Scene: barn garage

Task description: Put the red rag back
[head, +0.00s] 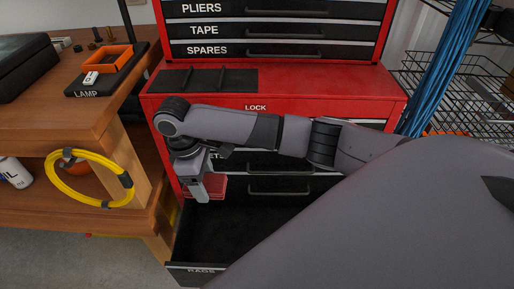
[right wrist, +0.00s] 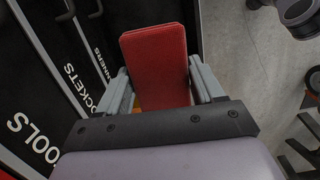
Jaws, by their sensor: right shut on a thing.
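My right gripper (head: 201,190) points down in the head view, in front of the red tool chest and over the left part of the open drawer labelled RAGS (head: 201,272). It is shut on the red rag (head: 218,188), a flat folded block partly hidden behind the fingers. In the right wrist view the rag (right wrist: 155,52) stands between the two grey fingers of the gripper (right wrist: 163,88). The rag is held above the drawer's dark floor, which looks empty where it shows. My arm covers the drawer's right side. My left gripper is not in view.
The red tool chest (head: 300,83) has several closed, labelled drawers above the open one. A wooden workbench (head: 95,120) stands close on the left, with a yellow cable coil (head: 55,180) on its side. A wire rack (head: 480,100) with blue cable (head: 440,65) is at the right.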

